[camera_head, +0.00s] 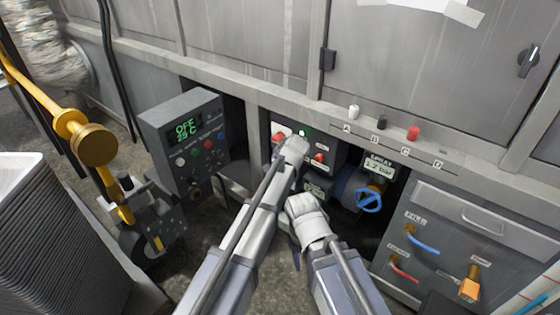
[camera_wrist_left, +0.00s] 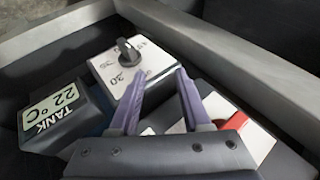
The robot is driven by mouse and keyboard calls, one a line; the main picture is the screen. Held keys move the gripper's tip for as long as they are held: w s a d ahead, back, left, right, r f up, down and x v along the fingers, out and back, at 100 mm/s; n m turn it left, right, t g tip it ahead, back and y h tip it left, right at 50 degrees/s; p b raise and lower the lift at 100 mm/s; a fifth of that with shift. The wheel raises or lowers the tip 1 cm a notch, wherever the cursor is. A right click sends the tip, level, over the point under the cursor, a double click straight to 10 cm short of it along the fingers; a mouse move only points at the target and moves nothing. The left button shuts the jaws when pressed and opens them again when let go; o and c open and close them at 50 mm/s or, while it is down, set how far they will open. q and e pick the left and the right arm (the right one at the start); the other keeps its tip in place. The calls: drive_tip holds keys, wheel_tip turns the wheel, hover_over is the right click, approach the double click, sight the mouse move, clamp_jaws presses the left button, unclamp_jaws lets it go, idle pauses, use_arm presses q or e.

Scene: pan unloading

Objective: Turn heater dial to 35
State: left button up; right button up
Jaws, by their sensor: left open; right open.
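The heater dial (camera_wrist_left: 128,51) is a black knob on a white plate with numbers, "20" clearest, in the left wrist view. I cannot tell which number it points at. My left gripper (camera_wrist_left: 160,75) is open and empty there, its purple fingertips just short of the plate's near edge, apart from the knob. In the head view my left wrist hides these fingers and the dial. A tank display (camera_wrist_left: 50,112) beside the dial reads 22 °C. My right gripper (camera_head: 296,258) is open, pointing down below the panel, partly hidden by my arms.
A red switch (camera_wrist_left: 232,122) lies right of my left fingers. In the head view, a grey control box (camera_head: 185,145) with a green "OFF" readout stands left. A blue valve wheel (camera_head: 369,200) and grey drawer unit (camera_head: 460,235) stand right. A yellow pipe (camera_head: 92,143) is far left.

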use_arm(q)
drive_tip(key=shift+r+p, duration=0.35)
drive_tip(key=shift+r, duration=0.4)
use_arm(e)
drive_tip(key=shift+r, duration=0.8)
use_arm(q)
drive_tip(key=shift+s+a+f+n+g+h+p, duration=0.3)
drive_tip(key=shift+a+f+g+h, duration=0.1)
drive_tip(key=shift+g+h, duration=0.45)
drive_tip(key=shift+s+a+f+n+g+h+p, duration=0.2)
drive_tip(key=shift+s+a+f+g+h, duration=0.3)
drive_tip(key=shift+h, duration=0.5)
drive_tip(key=shift+s+a+f+n+g+h+p, duration=0.2)
drive_tip(key=shift+a+f+g+h+p, duration=0.1)
drive_tip(key=shift+g+h, duration=0.6)
use_arm(e)
drive_tip(key=shift+r, duration=0.8)
use_arm(q)
drive_tip(key=b+x, duration=0.7)
drive_tip(key=shift+w+d+f, duration=0.1)
drive_tip(key=shift+w+f, duration=0.1)
drive_tip(key=shift+f, duration=0.15)
use_arm(e)
wheel_tip(320, 180, down, 7)
drive_tip(key=shift+f, duration=0.15)
